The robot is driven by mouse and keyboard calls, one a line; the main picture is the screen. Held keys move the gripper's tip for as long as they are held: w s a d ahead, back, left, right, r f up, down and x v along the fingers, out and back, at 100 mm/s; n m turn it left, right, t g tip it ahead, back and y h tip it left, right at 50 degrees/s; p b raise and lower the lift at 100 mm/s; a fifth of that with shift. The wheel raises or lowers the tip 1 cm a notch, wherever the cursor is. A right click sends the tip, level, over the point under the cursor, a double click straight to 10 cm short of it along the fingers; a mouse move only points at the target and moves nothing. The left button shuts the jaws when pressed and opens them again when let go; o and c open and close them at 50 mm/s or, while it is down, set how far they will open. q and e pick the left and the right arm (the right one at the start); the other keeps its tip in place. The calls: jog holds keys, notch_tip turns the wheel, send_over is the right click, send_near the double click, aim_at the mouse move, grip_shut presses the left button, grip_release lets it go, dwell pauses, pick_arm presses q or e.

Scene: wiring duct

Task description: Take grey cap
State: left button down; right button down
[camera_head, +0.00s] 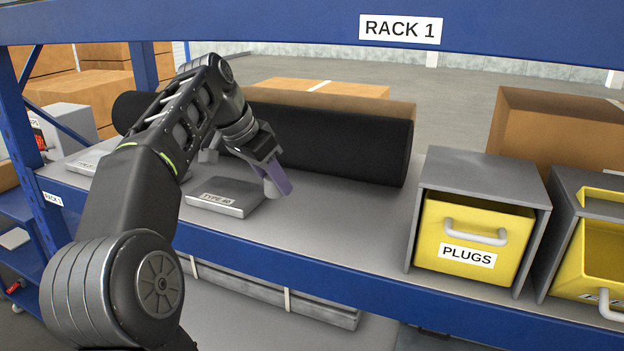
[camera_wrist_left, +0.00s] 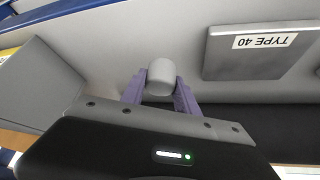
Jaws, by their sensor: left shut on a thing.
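The grey cap (camera_wrist_left: 161,78) is a small rounded cylinder between the two purple fingers of my left gripper (camera_wrist_left: 160,92) in the left wrist view. The fingers are shut on its sides. In the head view my left gripper (camera_head: 273,184) points down over the rack shelf, to the right of a flat grey box. The cap is mostly hidden behind the fingers there, and I cannot tell whether it touches the shelf. My right gripper is in neither view.
A flat grey box labelled TYPE 40 (camera_wrist_left: 258,55) lies beside the gripper; it also shows in the head view (camera_head: 225,197). A long black roll (camera_head: 340,145) lies behind. A yellow PLUGS drawer (camera_head: 470,220) stands at right. The shelf (camera_head: 340,220) between is clear.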

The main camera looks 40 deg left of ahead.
pick_arm(q)
jog(key=a, duration=0.2)
jog(key=s+a+p, duration=0.1)
jog(key=a, duration=0.1)
jog(key=shift+s, duration=0.15)
